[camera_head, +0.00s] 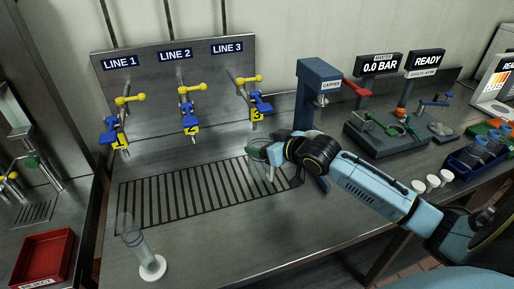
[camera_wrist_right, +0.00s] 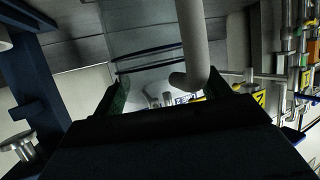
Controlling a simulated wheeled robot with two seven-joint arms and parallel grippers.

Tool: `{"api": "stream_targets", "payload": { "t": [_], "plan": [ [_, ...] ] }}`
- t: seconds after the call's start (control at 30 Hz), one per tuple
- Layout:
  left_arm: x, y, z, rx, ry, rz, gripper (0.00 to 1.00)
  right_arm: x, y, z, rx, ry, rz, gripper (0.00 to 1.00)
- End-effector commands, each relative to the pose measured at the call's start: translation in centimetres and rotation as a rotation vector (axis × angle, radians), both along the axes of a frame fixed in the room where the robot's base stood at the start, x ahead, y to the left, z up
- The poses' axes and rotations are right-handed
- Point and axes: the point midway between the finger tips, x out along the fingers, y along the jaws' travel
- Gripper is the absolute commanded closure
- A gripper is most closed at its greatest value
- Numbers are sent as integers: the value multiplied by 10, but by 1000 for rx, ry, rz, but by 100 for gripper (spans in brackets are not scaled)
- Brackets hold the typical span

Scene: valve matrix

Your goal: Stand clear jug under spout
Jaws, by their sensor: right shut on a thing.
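The clear jug (camera_head: 259,173) is faint in the head view, at the right end of the slotted drain grate, below and a little right of the line 3 valve. My right gripper (camera_head: 262,153) is shut on it. In the wrist view, a thick pale handle (camera_wrist_right: 193,45) lies between the fingers, with dark curved rim lines beside it. Much of the jug is see-through or hidden by the gripper. The line 3 spout (camera_head: 256,113), line 2 spout (camera_head: 190,123) and line 1 spout (camera_head: 117,140) hang from the back panel. My left gripper is out of view.
A clear measuring cylinder (camera_head: 136,245) on a white base stands at the front left. The blue capper (camera_head: 318,95) stands close behind my right arm. The drain grate (camera_head: 180,195) is otherwise clear.

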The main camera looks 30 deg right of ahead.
Motion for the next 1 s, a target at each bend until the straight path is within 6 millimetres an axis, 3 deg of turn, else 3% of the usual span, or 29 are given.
{"api": "stream_targets", "payload": {
  "t": [0.1,0.23,0.37,0.6,0.97,1.0],
  "plan": [
    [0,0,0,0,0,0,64,20,3,1,3,-3,-1,60],
    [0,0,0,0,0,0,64,31,5,1,1,-2,0,60],
    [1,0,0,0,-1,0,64,33,6,-3,2,0,-1,60],
    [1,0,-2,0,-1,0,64,32,6,-34,1,1,1,60],
    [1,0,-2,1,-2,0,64,32,6,-38,1,-1,1,60],
    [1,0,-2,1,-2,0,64,32,6,-38,0,0,1,21]
  ]
}}
